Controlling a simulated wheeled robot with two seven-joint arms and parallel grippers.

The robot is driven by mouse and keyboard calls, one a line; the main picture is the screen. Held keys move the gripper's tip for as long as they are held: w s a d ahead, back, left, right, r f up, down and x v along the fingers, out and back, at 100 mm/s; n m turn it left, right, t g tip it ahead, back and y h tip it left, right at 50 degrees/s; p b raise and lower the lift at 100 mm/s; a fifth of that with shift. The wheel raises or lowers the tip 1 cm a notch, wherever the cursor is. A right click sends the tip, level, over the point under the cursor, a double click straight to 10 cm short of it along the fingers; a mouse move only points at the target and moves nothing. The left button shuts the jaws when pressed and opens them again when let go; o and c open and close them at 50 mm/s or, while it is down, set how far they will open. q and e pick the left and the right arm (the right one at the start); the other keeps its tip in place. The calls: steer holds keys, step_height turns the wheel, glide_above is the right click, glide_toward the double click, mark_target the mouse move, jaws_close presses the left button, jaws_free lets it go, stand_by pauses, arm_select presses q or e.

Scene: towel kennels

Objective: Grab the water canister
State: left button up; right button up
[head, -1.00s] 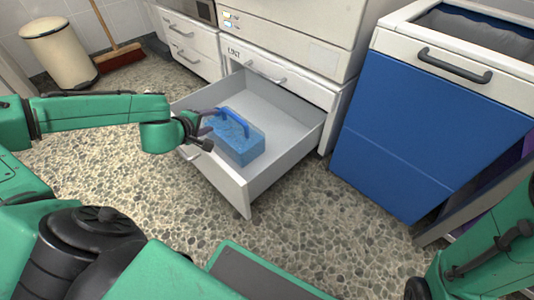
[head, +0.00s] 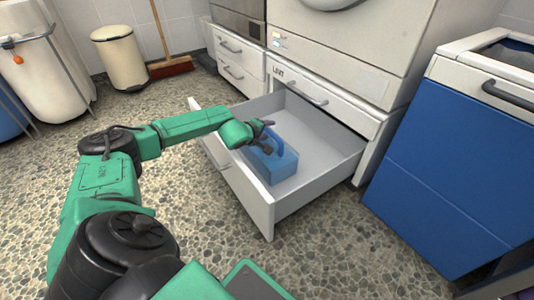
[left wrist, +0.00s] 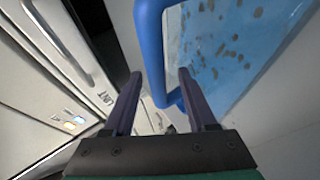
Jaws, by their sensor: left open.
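The water canister (head: 283,170) is a translucent blue box with a darker blue handle. It sits in the open white drawer (head: 254,196). My left gripper (head: 270,136) is open at the handle's near end, above the canister's left side. In the left wrist view, the blue handle (left wrist: 151,40) runs between and just beyond the two dark fingertips (left wrist: 160,76), and the canister's speckled body (left wrist: 228,45) lies to the right. I cannot tell whether a finger touches the handle. My right gripper is out of view.
The drawer's walls surround the canister, with bare floor inside to its right. A white cabinet (head: 350,125) stands behind the drawer and a blue-fronted bin unit (head: 440,165) at right. A cream bin (head: 118,60) and a broom (head: 170,67) stand at the back left. Pebbled floor lies open.

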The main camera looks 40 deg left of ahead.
arm_select(q)
steer(key=shift+r, duration=0.1)
jaws_close()
stand_by(1.2)
steer(key=shift+r, duration=0.15)
